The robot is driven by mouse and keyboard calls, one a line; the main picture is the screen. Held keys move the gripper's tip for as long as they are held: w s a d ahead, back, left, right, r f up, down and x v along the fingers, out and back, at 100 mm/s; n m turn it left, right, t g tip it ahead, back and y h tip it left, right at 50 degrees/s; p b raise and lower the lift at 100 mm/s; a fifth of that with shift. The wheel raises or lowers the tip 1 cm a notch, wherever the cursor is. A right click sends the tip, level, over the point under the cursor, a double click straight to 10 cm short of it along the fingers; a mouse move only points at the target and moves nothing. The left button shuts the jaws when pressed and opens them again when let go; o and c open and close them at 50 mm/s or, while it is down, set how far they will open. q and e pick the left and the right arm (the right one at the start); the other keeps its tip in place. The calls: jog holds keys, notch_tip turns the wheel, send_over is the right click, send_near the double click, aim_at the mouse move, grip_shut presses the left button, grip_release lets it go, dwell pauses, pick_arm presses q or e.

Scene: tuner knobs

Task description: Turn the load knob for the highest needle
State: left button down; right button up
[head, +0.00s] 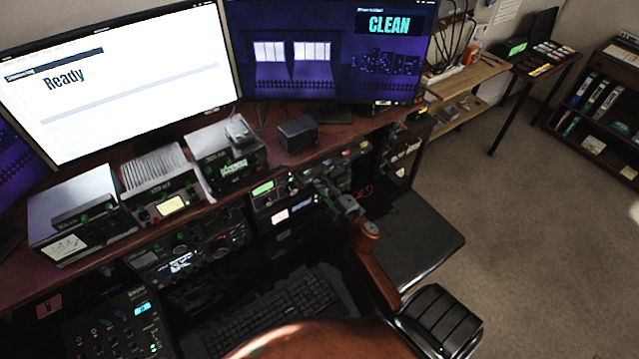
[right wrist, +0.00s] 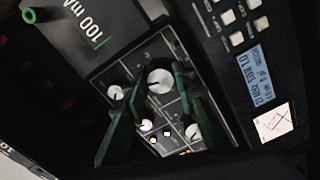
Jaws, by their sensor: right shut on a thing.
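In the right wrist view, a dark panel (right wrist: 137,66) carries a large silver knob (right wrist: 160,81), a small silver knob (right wrist: 116,92) and other pale knobs. My right gripper (right wrist: 157,77) has its two green-edged fingers on either side of the large knob and is shut on it. I cannot read which knob is the load knob. A white meter face (right wrist: 273,122) with thin crossing lines is to the right; its exact reading is too small to tell. In the head view, my right gripper (head: 325,187) reaches the stacked radio gear and hides part of it. My left gripper is not in view.
A lit display (right wrist: 259,77) and white buttons (right wrist: 228,16) sit beside the knob panel. A box marked 100 mA (right wrist: 92,28) is close by. In the head view, a keyboard (head: 270,312) and a mixer (head: 118,325) lie in front, with monitors (head: 325,50) behind.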

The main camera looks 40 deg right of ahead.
jog(key=o, duration=1.2)
jog(key=shift+c, duration=0.2)
jog(key=s+a, duration=0.1)
jog(key=s, duration=1.1)
jog(key=shift+a, duration=0.15)
dwell(0.8)
